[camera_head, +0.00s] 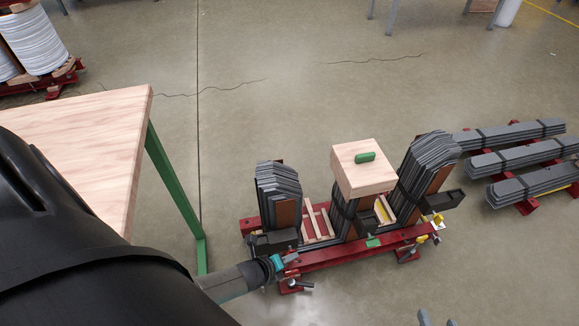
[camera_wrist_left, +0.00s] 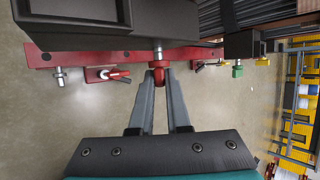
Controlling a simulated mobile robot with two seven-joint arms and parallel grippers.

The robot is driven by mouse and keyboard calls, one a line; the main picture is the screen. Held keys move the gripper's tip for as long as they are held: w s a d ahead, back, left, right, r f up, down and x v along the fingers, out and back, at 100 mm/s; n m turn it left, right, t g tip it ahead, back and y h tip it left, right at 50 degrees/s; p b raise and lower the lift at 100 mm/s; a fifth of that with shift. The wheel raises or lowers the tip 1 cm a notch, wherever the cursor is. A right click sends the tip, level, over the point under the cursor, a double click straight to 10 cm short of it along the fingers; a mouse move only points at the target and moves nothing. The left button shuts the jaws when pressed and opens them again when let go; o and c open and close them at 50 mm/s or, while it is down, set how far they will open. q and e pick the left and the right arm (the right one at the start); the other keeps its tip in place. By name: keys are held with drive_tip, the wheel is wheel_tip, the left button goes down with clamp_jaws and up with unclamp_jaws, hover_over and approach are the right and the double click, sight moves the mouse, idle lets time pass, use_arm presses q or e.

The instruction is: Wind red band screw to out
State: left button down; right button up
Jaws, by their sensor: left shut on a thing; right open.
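The red band screw (camera_wrist_left: 157,66) is a silver shaft with a red collar, under a dark block in the left wrist view. My left gripper (camera_wrist_left: 159,76) is shut on it, with a finger on each side of the red part. In the head view my left gripper (camera_head: 291,259) is at the front left end of the red frame (camera_head: 345,255), and the screw is too small to make out there. My right gripper (camera_head: 437,320) shows only its two fingertips at the bottom edge, apart and empty.
The frame carries stacked grey laminations (camera_head: 278,187) and a wooden block (camera_head: 362,168) with a green handle. Clamps (camera_wrist_left: 118,76) and a green-ended screw (camera_wrist_left: 237,70) sit nearby. A wooden table (camera_head: 85,140) stands left. More lamination stacks (camera_head: 520,160) lie right. Floor in front is clear.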

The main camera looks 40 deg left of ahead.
use_arm(q)
drive_tip(key=shift+a+b, duration=0.1)
drive_tip(key=shift+b, duration=0.2)
use_arm(e)
drive_tip(key=shift+w+a+r+t+y, duration=0.1)
drive_tip(key=shift+w+a+t+y, duration=0.2)
drive_tip(key=shift+a, duration=0.2)
drive_tip(key=shift+w+a+t+y, duration=0.2)
drive_tip(key=shift+a+t, duration=0.2)
drive_tip(key=shift+a, duration=0.05)
use_arm(q)
drive_tip(key=c, duration=0.9)
unclamp_jaws()
drive_tip(key=shift+t+h, duration=0.3)
